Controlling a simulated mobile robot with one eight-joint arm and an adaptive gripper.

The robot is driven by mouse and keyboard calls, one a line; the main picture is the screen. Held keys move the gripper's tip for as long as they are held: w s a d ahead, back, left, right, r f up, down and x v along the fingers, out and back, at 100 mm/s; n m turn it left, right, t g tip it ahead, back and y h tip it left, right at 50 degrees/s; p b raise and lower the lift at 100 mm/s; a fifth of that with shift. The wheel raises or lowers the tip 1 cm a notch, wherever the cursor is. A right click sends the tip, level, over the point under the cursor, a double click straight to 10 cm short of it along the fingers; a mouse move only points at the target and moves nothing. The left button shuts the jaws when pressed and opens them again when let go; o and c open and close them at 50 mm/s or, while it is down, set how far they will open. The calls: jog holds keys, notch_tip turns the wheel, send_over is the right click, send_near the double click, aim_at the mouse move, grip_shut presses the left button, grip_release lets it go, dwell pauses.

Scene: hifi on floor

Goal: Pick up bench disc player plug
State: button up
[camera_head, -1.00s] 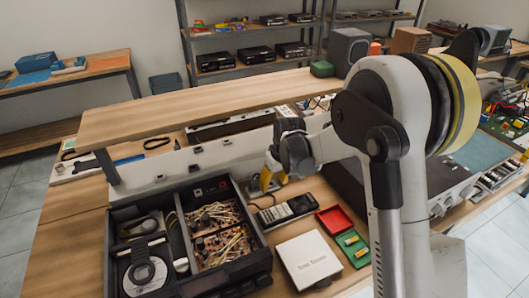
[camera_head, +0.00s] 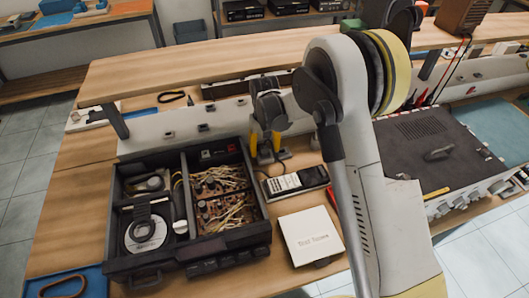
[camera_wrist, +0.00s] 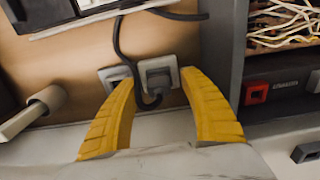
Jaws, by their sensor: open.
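The disc player plug, a dark grey plug (camera_wrist: 158,80), sits in a pale socket plate in the wrist view. Its black cord loops up past it. My gripper (camera_wrist: 156,86) is open, with one yellow finger on each side of the plug. I cannot tell whether either finger touches it. In the head view, my gripper (camera_head: 266,150) points down at the low panel behind the bench top, where the plug is not clear. The open black disc player (camera_head: 187,218) stands just left of it, with its disc and wiring exposed.
A black handheld device (camera_head: 296,184) lies right of my gripper, with a white box (camera_head: 311,236) in front of it. A raised wooden shelf (camera_head: 200,72) runs behind the panel. A large grey unit (camera_head: 432,155) stands to the right. A second socket (camera_wrist: 114,77) adjoins the plug's.

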aim_at(266, 147)
jog(key=shift+r, duration=0.1)
grip_shut()
jog(key=shift+r, duration=0.45)
jog(key=r, duration=0.1)
jog(key=r+p, duration=0.2)
jog(key=r, duration=0.1)
jog(key=shift+s+d, duration=0.1)
jog(key=shift+d, duration=0.15)
jog(key=s+d+r+p, duration=0.2)
jog(key=s+d+r, duration=0.4)
jog(key=d, duration=0.3)
jog(key=shift+w+a+f+b, duration=0.5)
jog(key=shift+w+f+b, duration=0.8)
jog(key=shift+f, duration=0.25)
jog(key=shift+w+a+f+b, duration=0.55)
jog(key=shift+w+f+b, duration=0.6)
jog(key=shift+w+f, duration=0.35)
jog(key=shift+w+a+f+b, duration=0.5)
jog(key=shift+w+f+b, duration=0.75)
jog(key=shift+f, duration=0.4)
